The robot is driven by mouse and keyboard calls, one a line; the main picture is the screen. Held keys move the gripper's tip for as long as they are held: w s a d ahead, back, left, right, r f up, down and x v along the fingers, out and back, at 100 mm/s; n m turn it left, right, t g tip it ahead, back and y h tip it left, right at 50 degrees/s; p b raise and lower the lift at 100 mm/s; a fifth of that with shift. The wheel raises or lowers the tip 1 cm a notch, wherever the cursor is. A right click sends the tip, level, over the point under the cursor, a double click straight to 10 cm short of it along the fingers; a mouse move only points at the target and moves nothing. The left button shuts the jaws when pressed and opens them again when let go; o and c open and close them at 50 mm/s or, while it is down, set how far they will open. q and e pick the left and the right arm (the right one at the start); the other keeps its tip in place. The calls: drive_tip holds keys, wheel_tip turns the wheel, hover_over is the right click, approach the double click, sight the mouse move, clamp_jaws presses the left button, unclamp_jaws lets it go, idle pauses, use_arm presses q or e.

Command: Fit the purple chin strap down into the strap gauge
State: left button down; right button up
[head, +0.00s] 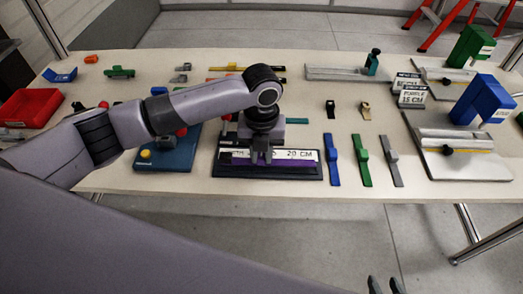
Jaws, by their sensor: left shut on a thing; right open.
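The purple chin strap (292,166) lies lengthwise, left to right, over the strap gauge (226,173), a dark block with a white label reading 20 CM. My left gripper (261,158) is above the middle of the gauge, pointing down, and is shut on the strap. The gripper hides the middle of the strap and part of the label. I cannot tell whether the strap is seated in the gauge or just above it. My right gripper (386,286) is open and empty at the bottom edge, in front of the table.
Blue, green and grey straps (363,160) lie right of the gauge. A blue board (178,158) with knobs is left of it. A red bin (33,106) stands far left. Grey fixtures with a blue block (483,99) and a green block (474,45) stand right.

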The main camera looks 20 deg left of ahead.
sight(262, 157)
use_arm(q)
drive_tip(key=shift+p, duration=0.4)
idle(0.5)
drive_tip(key=shift+p, duration=0.55)
idle(0.5)
drive_tip(key=shift+f+b, duration=0.35)
drive_tip(key=shift+f, duration=0.55)
drive_tip(key=c, duration=0.9)
unclamp_jaws()
drive_tip(key=shift+r, duration=3.6)
